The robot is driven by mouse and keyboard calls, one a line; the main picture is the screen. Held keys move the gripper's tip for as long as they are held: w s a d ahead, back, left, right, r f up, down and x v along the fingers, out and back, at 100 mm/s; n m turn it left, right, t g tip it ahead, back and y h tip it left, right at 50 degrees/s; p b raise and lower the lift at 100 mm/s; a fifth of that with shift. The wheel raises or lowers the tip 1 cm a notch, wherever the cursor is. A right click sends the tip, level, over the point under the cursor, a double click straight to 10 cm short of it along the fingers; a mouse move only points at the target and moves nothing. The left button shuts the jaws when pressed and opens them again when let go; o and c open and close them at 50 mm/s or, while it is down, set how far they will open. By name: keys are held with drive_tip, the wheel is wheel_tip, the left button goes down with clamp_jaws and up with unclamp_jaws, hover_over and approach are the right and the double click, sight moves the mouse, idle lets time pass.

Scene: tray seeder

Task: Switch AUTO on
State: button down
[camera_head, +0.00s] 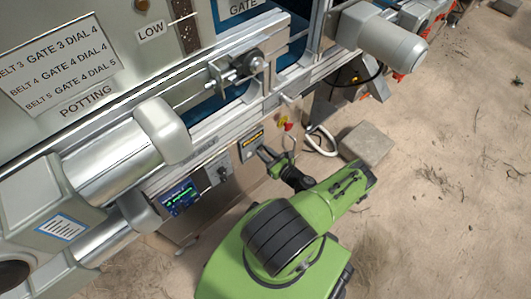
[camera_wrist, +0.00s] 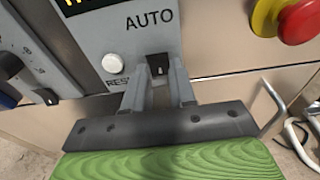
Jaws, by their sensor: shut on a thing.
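The control box (camera_head: 250,145) with a dark display is on the machine's side in the head view. In the wrist view its grey face (camera_wrist: 92,30) carries the printed word AUTO (camera_wrist: 148,19). Just below that word is a small dark switch (camera_wrist: 153,64), partly hidden by my fingers. My gripper (camera_wrist: 157,72) is shut on this switch, one finger on each side of it. My gripper also shows against the box in the head view (camera_head: 268,154). I cannot tell which way the switch is set.
A white button (camera_wrist: 113,63) sits left of my fingers, its label partly covered. A red emergency knob (camera_wrist: 299,22) on yellow is to the right. A slider panel (camera_wrist: 28,55) is at left. A green-lit screen (camera_head: 179,196) is further left.

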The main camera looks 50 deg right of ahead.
drive_tip(key=c, duration=0.9)
unclamp_jaws()
drive_tip(key=p+v, duration=0.2)
drive_tip(key=v, duration=1.3)
drive_tip(key=shift+s+r, duration=0.1)
drive_tip(key=shift+s, duration=0.25)
